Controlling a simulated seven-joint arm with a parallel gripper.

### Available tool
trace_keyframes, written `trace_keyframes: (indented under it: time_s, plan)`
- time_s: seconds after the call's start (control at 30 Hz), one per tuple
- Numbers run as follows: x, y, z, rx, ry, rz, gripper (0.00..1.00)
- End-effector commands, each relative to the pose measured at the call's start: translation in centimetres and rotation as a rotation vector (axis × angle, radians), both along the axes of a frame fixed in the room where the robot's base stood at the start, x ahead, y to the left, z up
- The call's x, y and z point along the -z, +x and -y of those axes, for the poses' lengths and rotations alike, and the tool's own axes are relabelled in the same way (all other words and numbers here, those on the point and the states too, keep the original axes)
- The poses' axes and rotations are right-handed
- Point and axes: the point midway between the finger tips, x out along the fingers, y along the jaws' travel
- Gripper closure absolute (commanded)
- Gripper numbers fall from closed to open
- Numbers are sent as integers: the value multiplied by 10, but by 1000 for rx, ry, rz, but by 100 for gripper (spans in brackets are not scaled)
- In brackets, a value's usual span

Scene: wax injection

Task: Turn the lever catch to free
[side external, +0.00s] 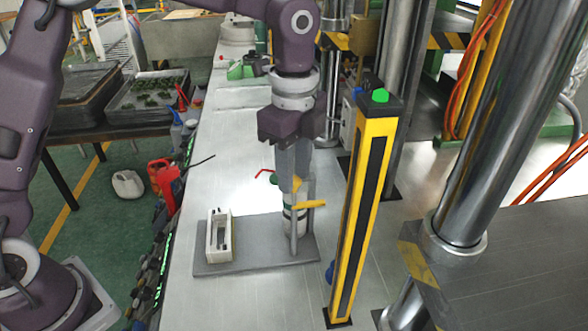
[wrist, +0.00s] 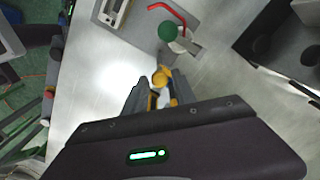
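A yellow lever (side external: 308,204), which looks like the lever catch, sticks out sideways near the top of a small upright fixture on a grey base plate (side external: 270,258). My gripper (side external: 294,188) points down right over the fixture and hides part of it. In the wrist view, the yellow lever (wrist: 160,76) shows between and just beyond the fingertips of my gripper (wrist: 159,88). The fingers stand apart; I cannot tell whether either touches the lever. A green knob (wrist: 167,31) and a bent red rod (wrist: 172,12) lie just past the lever.
A white slotted block (side external: 219,236) stands on the left of the base plate. A yellow-and-black post (side external: 361,210) with a green button rises close on the right. Large metal columns (side external: 500,140) stand farther right.

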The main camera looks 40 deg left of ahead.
Motion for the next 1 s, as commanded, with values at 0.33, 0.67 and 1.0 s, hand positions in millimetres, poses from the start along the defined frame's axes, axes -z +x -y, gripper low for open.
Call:
trace_keyframes:
  time_s: [0.33,0.67,1.0]
  plan:
    - [0,0,0,0,0,-2,55]
    - [-59,0,1,0,-1,3,55]
    - [-71,0,0,0,0,-1,55]
